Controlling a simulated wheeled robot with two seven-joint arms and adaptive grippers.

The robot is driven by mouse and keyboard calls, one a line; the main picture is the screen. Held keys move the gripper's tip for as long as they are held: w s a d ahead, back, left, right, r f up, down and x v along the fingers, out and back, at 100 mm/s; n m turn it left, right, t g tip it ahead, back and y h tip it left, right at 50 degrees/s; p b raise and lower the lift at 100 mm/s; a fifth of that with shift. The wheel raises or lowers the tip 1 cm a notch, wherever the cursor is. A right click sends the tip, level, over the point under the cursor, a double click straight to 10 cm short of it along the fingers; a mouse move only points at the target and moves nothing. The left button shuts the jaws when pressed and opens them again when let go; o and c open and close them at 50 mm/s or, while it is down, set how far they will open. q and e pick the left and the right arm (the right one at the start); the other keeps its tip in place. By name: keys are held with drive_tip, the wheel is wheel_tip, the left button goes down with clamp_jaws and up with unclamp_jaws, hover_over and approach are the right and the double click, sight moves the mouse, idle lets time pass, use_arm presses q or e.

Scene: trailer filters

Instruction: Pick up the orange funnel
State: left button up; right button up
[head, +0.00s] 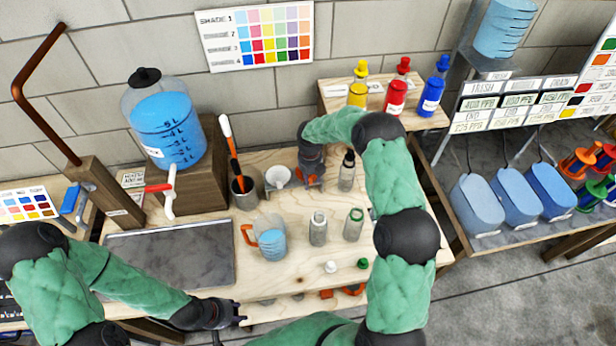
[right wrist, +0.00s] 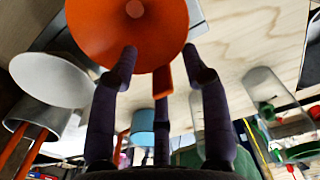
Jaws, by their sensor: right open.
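The orange funnel (right wrist: 128,30) shows large in the right wrist view, its wide mouth toward the camera and an orange tab hanging between my fingers. In the head view only small orange parts of the funnel (head: 312,184) show beneath my right gripper, which hides most of it. My right gripper (head: 309,172) points down over it; in the right wrist view its dark fingers (right wrist: 160,68) are spread, with their tips at the funnel's near edge. Whether they touch it is unclear. My left gripper (head: 241,313) is at the table's front edge, away from the funnel; its finger gap is unclear.
A white funnel or cup (head: 278,177) and a grey metal cup (head: 245,196) stand close left of the funnel. A dark-capped bottle (head: 347,172) stands close right. A measuring jug (head: 270,243) and two bottles (head: 318,229) stand in front. A grey mat (head: 172,258) lies left.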

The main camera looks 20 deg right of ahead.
clamp_jaws()
drive_tip(key=shift+s, duration=0.1)
drive_tip(key=shift+a+r, duration=0.1)
